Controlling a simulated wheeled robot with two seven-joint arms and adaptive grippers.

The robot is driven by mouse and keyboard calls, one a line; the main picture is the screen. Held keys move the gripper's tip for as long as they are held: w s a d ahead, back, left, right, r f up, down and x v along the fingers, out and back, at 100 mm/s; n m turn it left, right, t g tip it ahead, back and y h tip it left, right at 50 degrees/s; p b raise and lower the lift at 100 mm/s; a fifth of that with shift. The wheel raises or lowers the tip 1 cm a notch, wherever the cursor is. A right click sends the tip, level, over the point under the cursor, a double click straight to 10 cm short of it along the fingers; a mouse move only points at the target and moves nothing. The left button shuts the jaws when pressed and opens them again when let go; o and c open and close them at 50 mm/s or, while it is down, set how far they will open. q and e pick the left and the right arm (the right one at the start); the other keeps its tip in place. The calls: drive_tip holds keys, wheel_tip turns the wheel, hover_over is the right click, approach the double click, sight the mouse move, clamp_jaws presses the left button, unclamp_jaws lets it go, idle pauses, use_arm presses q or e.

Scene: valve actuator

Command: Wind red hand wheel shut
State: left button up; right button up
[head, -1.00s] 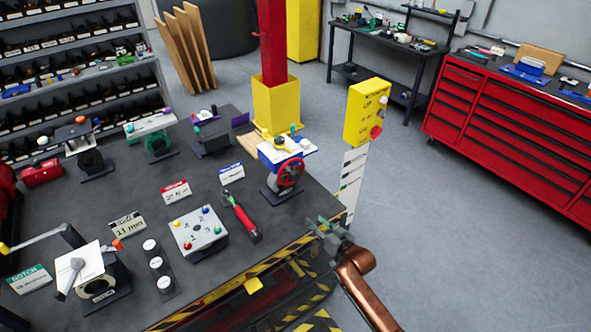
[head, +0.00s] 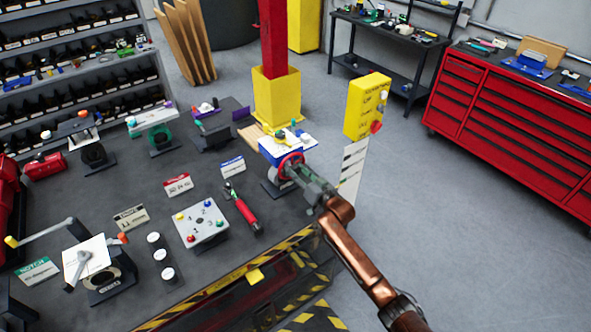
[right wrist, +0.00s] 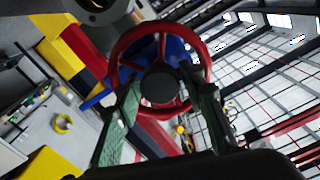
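The red hand wheel (head: 282,161) is upright on the front of a valve actuator with a blue and white top (head: 285,147), near the right end of the bench. My right gripper (head: 302,175) is at the wheel's front and covers part of it. In the right wrist view the wheel's red rim (right wrist: 160,28) faces me with its dark hub in the middle. My right gripper's two green-grey fingers (right wrist: 160,86) are spread, one on each side of the hub, tips over the wheel's opening. Whether they touch the wheel, I cannot tell. My left gripper is not in view.
The dark bench (head: 130,180) carries several other valve devices on the left. A red-handled tool (head: 243,210) and a button box (head: 203,222) lie left of the wheel. A yellow control box (head: 366,106) stands close on the right; a yellow-based red post (head: 276,97) is behind.

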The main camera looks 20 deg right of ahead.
drive_tip(key=c, duration=0.9)
drive_tip(key=shift+m, duration=0.4)
drive_tip(key=shift+r+m+p, duration=0.1)
drive_tip(key=shift+m+p, duration=0.5)
drive_tip(key=shift+m, duration=0.4)
drive_tip(key=m+p, duration=0.1)
drive_tip(key=m, duration=0.2)
drive_tip(key=shift+w+m, duration=0.1)
drive_tip(key=shift+m, duration=0.2)
drive_tip(key=m+p, duration=0.1)
drive_tip(key=m, duration=0.2)
drive_tip(key=shift+d+m, duration=0.1)
drive_tip(key=shift+m, duration=0.2)
drive_tip(key=shift+m+p, duration=0.45)
drive_tip(key=shift+m, duration=1.75)
